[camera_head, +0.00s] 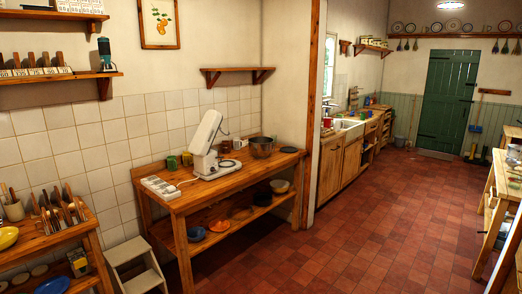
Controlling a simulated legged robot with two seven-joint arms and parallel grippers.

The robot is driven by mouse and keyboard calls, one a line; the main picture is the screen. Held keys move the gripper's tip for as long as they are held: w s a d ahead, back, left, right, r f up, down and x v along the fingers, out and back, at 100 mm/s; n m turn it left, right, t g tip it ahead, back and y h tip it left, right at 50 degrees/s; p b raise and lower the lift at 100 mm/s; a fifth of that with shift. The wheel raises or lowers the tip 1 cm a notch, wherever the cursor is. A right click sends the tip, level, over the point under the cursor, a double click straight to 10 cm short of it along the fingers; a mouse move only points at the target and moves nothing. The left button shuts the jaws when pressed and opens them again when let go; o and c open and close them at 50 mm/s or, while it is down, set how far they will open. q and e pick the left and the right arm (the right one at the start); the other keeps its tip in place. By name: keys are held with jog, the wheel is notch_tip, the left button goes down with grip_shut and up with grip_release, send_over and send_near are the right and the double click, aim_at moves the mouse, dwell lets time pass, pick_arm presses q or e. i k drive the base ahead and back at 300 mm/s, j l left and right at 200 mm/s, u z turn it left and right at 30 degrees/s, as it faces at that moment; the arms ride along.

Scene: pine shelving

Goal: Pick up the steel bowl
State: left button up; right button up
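A steel bowl (262,147) stands upright on the wooden worktable (222,184), to the right of a white stand mixer (209,150). The bowl is grey and its inside shows as dark. Neither of my grippers shows in the head view. Nothing touches the bowl that I can see.
The lower shelf holds a blue bowl (196,233) and other dishes. A step stool (137,267) stands at the table's left. The red tiled floor (350,225) in front is clear.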

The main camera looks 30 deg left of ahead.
aim_at(260, 147)
jog(key=u, duration=1.35)
jog(key=i+l+z, duration=0.3)
jog(key=i, duration=0.95)
jog(key=i+z, duration=0.25)
jog(key=i, duration=1.05)
